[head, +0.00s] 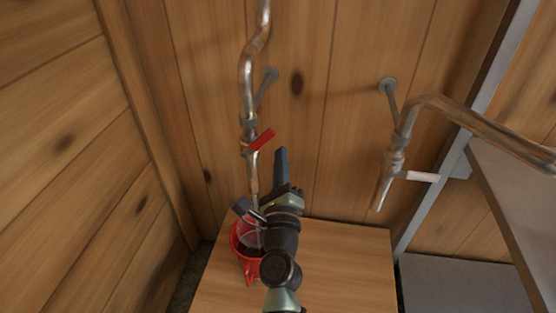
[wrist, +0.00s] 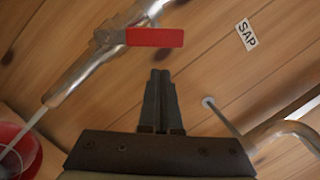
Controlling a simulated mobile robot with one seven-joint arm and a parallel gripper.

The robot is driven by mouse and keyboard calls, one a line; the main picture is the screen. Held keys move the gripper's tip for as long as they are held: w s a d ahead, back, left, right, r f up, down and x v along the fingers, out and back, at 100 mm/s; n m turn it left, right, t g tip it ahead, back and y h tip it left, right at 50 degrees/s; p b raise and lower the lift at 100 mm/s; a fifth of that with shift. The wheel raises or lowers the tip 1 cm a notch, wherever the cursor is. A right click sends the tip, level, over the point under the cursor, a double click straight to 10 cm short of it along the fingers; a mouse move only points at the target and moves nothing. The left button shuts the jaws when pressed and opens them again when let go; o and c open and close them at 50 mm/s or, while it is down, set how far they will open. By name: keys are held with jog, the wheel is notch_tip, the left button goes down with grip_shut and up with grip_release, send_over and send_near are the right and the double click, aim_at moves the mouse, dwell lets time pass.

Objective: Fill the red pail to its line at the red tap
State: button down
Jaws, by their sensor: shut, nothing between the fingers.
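The red tap's handle (head: 262,140) sticks out to the right of a copper pipe. In the wrist view the red handle (wrist: 155,37) is above my fingers, apart from them, at an angle to the pipe. The red pail (head: 247,270) stands on the wooden table under the spout; its rim shows in the wrist view (wrist: 22,138). A thin pale stream (wrist: 30,128) runs from the spout into the pail. My gripper (head: 281,155) is shut and empty, right of the pipe, below the handle; its fingertips show in the wrist view (wrist: 161,75). The pail's line and level cannot be made out.
A second copper tap with a white handle (head: 422,176) hangs to the right. A label reading SAP (wrist: 246,34) is on the plank wall. The table top (head: 345,265) is clear right of my arm. A grey metal structure (head: 510,190) stands at the far right.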

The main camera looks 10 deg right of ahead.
jog(key=d+v, duration=0.1)
jog(key=v, duration=0.9)
jog(key=shift+s+f, duration=0.2)
jog(key=shift+f, duration=0.25)
jog(key=shift+d, duration=0.15)
dwell(6.4)
